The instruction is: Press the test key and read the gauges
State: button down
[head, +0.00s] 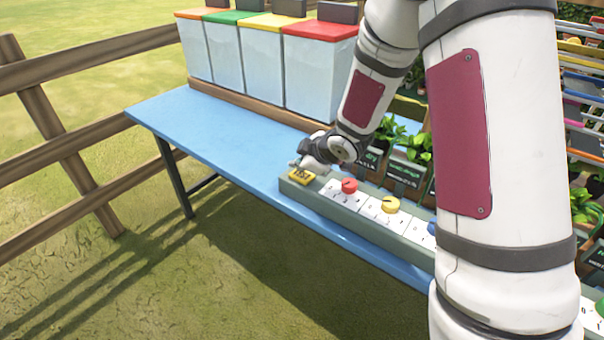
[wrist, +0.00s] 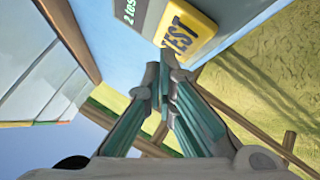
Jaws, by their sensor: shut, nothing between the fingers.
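The yellow test key (head: 302,175) sits at the left end of a grey-green panel (head: 352,222) on the blue table. In the wrist view the key (wrist: 191,33) shows the word TEST. My gripper (head: 303,164) is at the key in the head view. In the wrist view my gripper (wrist: 165,72) is shut with nothing between its fingers, its tips close to the key's edge. I cannot tell whether they touch it. Along the panel are a red knob (head: 349,186) and a yellow knob (head: 390,204) on white dials. A blue knob (head: 432,228) is partly hidden by my arm.
White bins with coloured lids (head: 318,75) stand at the back of the blue table (head: 200,137). Potted plants (head: 412,150) stand behind the panel. A wooden fence (head: 60,130) runs on the left. The table's left part is clear.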

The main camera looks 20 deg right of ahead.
aim_at(300, 176)
jog(key=shift+r, duration=0.1)
jog(key=shift+r+p, duration=2.4)
jog(key=shift+r, duration=0.1)
jog(key=s+d+r+m+g+h+p, duration=0.1)
jog(key=s+d+r+m+h, duration=0.2)
jog(key=s+r, duration=0.55)
jog(key=s+d+r+m+h+p, duration=0.1)
jog(key=s+d+r+m+h, duration=0.2)
jog(key=s+r, duration=0.6)
jog(key=s+a+r+m+g+y, duration=0.1)
jog(key=s+m, duration=0.1)
jog(key=s, duration=0.5)
jog(key=s+a+r+m+g+y, duration=0.1)
jog(key=s+a+r+m, duration=0.1)
jog(key=s, duration=0.6)
jog(key=s+a+r+m+g+y+p, duration=0.1)
jog(key=s+a+m, duration=0.1)
jog(key=s, duration=0.6)
jog(key=shift+s+r+m+g, duration=0.2)
jog(key=shift+r+m+g, duration=0.05)
jog(key=shift+m+g, duration=0.05)
jog(key=shift+s, duration=0.15)
